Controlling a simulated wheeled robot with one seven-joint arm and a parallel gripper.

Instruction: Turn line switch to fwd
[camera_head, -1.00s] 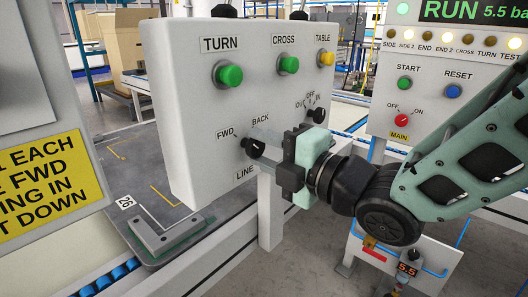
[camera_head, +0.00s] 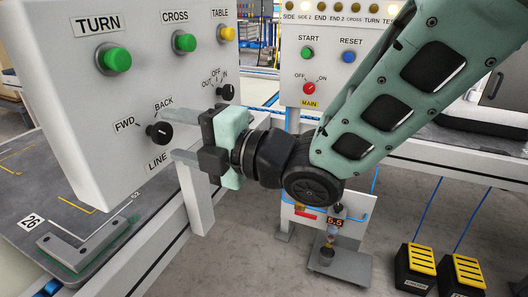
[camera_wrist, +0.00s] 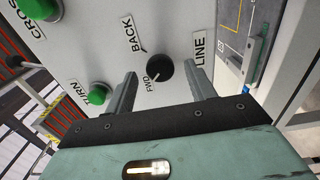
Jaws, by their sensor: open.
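The LINE switch is a black round knob (camera_head: 159,131) on the front of a grey-white control box (camera_head: 60,140), with FWD at its upper left, BACK above it and LINE below. A pale mark on the knob (camera_wrist: 160,73) lies toward the FWD label in the wrist view, but I cannot tell the exact setting. My gripper (camera_head: 176,134) is open in front of the panel, to the right of the knob in the head view. In the wrist view its two fingers (camera_wrist: 164,82) stand either side of the knob, with visible gaps.
Above the knob are green TURN (camera_head: 117,60) and CROSS (camera_head: 185,41) buttons and a yellow TABLE button (camera_head: 227,33). A smaller OUT/OFF/IN knob (camera_head: 225,92) is close behind my gripper. A second panel (camera_head: 325,70) has START, RESET and MAIN controls.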

